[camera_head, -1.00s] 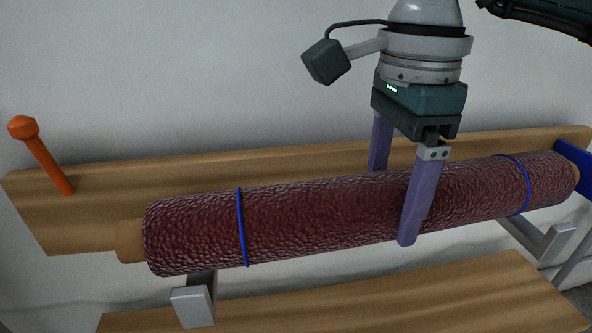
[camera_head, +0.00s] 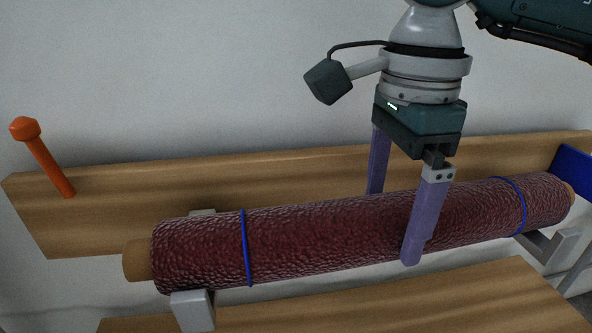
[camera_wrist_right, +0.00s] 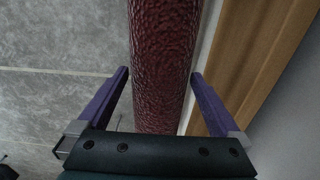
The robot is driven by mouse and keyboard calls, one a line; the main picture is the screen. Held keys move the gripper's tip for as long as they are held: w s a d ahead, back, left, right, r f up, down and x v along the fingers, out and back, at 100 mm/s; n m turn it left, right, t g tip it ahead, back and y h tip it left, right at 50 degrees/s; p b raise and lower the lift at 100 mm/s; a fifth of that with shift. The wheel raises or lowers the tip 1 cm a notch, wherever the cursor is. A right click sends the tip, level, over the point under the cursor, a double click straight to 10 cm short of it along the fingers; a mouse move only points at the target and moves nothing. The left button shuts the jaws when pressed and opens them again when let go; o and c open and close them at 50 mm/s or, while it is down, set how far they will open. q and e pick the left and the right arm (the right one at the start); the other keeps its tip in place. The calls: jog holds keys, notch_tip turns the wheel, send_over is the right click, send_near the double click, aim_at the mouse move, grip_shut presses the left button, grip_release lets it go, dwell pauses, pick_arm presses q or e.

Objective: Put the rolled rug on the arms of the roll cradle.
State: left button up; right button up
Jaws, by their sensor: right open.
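The rolled rug (camera_head: 330,236) is a dark red textured roll with blue bands and a tan core showing at its ends. It lies on the grey arms of the roll cradle, on the left arm (camera_head: 192,308) and the right arm (camera_head: 550,245). My right gripper (camera_head: 394,228) is open, with its purple fingers on either side of the roll. In the right wrist view the rug (camera_wrist_right: 164,60) runs between the two fingers, with gaps on both sides. My left gripper is not in view.
A wooden board (camera_head: 110,210) on the wall stands behind the rug, with an orange peg (camera_head: 45,160) at its left. A blue part (camera_head: 572,172) stands at the right end. A wooden surface (camera_head: 400,300) lies in front and below.

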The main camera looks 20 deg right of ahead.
aim_at(395, 201)
notch_tip(395, 201, up, 10)
jog(key=p, duration=0.4)
jog(key=shift+r, duration=0.25)
jog(key=shift+r+p, duration=0.3)
jog(key=shift+r, duration=0.1)
